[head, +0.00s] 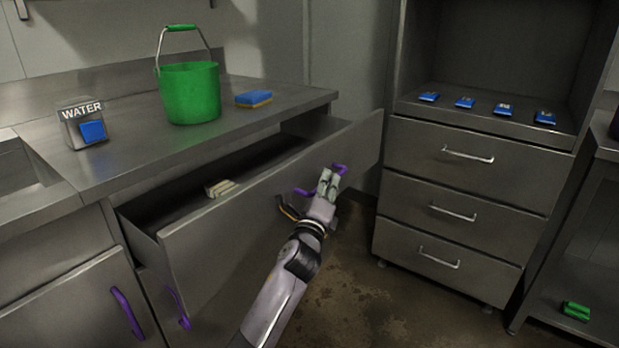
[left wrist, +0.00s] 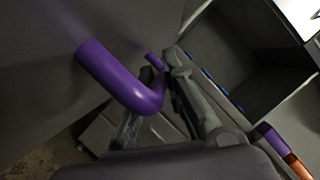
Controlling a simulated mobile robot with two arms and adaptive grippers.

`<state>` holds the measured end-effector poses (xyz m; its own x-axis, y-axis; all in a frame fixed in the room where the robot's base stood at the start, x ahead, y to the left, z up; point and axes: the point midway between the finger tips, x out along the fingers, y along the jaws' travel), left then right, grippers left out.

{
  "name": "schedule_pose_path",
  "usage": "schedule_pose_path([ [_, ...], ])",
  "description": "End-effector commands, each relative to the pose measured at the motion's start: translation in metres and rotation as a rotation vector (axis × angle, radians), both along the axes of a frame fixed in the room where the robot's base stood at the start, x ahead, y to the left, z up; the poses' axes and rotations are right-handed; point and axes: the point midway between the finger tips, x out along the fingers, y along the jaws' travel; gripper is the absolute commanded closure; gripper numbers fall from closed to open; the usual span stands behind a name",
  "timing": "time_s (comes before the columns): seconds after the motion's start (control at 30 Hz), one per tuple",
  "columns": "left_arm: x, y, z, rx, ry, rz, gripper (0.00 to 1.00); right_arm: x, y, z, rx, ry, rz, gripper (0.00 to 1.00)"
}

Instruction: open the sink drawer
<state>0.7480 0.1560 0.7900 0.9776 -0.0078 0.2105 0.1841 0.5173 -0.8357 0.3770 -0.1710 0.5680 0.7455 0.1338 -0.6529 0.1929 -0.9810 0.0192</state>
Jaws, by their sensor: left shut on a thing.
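The sink drawer (head: 225,240) is pulled out from under the steel counter, with its front panel standing well forward. A small pale object (head: 220,188) lies inside it. The drawer has a purple handle (head: 302,191); it also shows large in the left wrist view (left wrist: 125,85). My left gripper (head: 331,176) is at the drawer front and shut on the purple handle. In the left wrist view, its fingers (left wrist: 165,110) are around the end of the handle, which hides part of the grip. My right gripper is not in view.
A green bucket (head: 190,92), a blue and yellow sponge (head: 254,98) and a WATER button box (head: 84,124) stand on the counter. A shut drawer cabinet (head: 468,160) stands at right. Open floor (head: 380,305) lies between.

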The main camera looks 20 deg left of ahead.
Motion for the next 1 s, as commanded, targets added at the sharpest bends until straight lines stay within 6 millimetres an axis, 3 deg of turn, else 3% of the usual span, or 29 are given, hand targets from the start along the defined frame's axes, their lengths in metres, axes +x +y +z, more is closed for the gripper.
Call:
schedule_pose_path([
  [0.1,-0.009,-0.026,-0.003,-0.004,0.003,-0.002,1.00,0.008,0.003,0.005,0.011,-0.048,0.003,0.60],
  [0.4,-0.022,-0.060,-0.002,-0.002,0.003,-0.001,1.00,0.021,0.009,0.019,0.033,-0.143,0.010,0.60],
  [0.93,-0.024,-0.067,-0.002,0.000,0.004,0.001,1.00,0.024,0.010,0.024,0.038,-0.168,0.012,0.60],
  [0.97,-0.024,-0.067,-0.002,0.000,0.004,0.000,0.88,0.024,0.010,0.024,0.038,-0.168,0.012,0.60],
  [1.0,-0.024,-0.067,-0.002,0.000,0.004,0.000,0.85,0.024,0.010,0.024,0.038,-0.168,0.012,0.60],
])
